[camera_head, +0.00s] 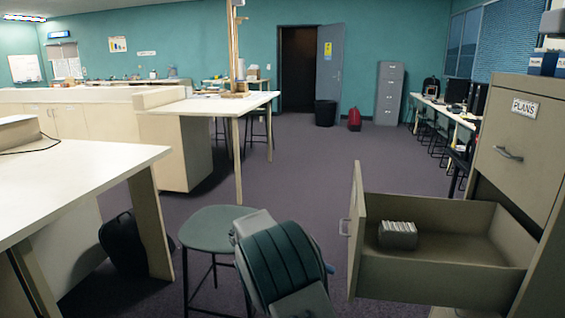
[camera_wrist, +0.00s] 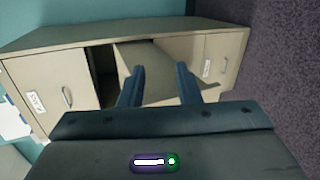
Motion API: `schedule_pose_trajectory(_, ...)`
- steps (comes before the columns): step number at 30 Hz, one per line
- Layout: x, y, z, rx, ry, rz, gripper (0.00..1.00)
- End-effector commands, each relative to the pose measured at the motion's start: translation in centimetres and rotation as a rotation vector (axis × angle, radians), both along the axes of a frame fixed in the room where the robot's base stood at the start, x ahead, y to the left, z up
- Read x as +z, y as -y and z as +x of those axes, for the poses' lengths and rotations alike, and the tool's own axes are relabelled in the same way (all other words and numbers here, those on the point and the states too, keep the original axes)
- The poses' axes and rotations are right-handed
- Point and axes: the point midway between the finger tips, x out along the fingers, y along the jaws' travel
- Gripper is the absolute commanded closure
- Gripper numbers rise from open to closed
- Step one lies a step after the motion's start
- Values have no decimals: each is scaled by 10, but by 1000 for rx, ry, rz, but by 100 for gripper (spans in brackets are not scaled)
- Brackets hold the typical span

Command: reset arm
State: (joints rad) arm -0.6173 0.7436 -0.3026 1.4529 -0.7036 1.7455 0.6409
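My gripper (camera_wrist: 160,84) shows in the wrist view with its two dark blue fingers apart and nothing held between them. Beyond them is the beige filing cabinet (camera_wrist: 58,80), seen sideways, with one drawer (camera_wrist: 150,60) pulled out. In the head view, part of my arm is at the bottom centre, left of the cabinet (camera_head: 515,165); the fingers are mostly hidden there. The open drawer (camera_head: 430,279) holds a small grey block-like object with white ridges (camera_head: 398,235). The drawer above it is shut and labelled PLANS.
A green-grey stool (camera_head: 208,228) stands just left of my arm. A white-topped table (camera_head: 75,185) is at the left, with a dark bag (camera_head: 123,245) under it. A long counter lies behind. The carpet (camera_head: 310,160) is clear towards the open door (camera_head: 330,70).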

Motion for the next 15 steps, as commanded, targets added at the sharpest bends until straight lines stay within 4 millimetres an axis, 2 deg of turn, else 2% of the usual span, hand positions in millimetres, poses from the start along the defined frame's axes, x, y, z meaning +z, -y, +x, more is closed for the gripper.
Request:
schedule_pose_trajectory(1,9,7,-4,-7,-4,33,70)
schedule_pose_trajectory(8,39,37,-32,-20,-26,241,70)
schedule_pose_trajectory(15,81,64,-83,-1,-4,550,70)
